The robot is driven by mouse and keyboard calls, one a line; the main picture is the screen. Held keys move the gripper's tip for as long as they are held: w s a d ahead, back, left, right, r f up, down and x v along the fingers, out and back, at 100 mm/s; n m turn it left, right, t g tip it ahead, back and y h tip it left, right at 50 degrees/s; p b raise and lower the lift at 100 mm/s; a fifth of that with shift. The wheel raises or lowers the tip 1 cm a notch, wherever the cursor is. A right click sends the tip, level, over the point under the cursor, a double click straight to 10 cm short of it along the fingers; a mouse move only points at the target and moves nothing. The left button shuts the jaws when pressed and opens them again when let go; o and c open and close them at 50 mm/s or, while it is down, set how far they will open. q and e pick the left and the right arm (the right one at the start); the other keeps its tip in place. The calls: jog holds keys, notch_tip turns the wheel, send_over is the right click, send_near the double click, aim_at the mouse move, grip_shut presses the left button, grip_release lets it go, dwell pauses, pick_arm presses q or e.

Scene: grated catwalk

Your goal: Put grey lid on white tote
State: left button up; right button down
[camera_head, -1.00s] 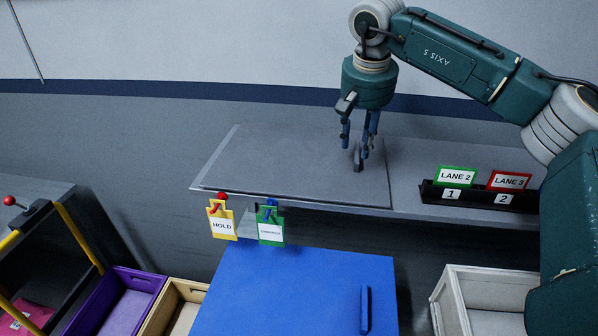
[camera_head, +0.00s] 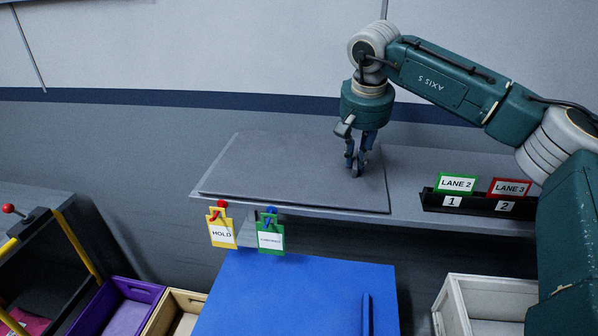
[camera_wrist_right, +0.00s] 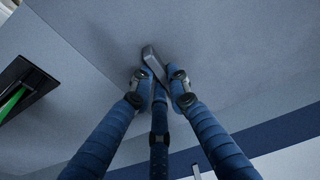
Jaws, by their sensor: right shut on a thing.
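The grey lid (camera_head: 270,168) is a flat, dark grey panel lying on the grey shelf against the wall. My right gripper (camera_head: 357,168) is over the lid's right part with its fingers closed on the small grey handle. In the right wrist view the fingers (camera_wrist_right: 158,75) meet around the lid's handle (camera_wrist_right: 150,56), and the lid's flat surface (camera_wrist_right: 90,50) fills much of the picture. The white tote (camera_head: 455,301) stands open below the shelf at the lower right, partly cut off by the frame and partly behind my arm. My left gripper is out of view.
A blue panel with a handle (camera_head: 290,290) lies in front of the shelf, left of the tote. Purple (camera_head: 100,300) and tan (camera_head: 165,312) bins stand further left. Yellow (camera_head: 222,232) and green (camera_head: 270,238) tags hang at the shelf edge. A lane-sign holder (camera_head: 475,203) stands on the shelf's right.

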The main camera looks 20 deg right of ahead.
jog(key=shift+r, duration=0.1)
jog(key=shift+w+r+p, duration=0.2)
jog(key=shift+r+p, duration=0.4)
jog(key=shift+p, duration=0.05)
jog(key=shift+w+d+p+v, duration=0.1)
jog(key=shift+w+p+v, duration=0.1)
jog(key=shift+p+v, duration=0.65)
jog(key=shift+w+d+p+v, duration=0.1)
jog(key=shift+w+p+v, duration=0.05)
jog(key=shift+p+v, duration=0.7)
jog(key=shift+r, duration=0.15)
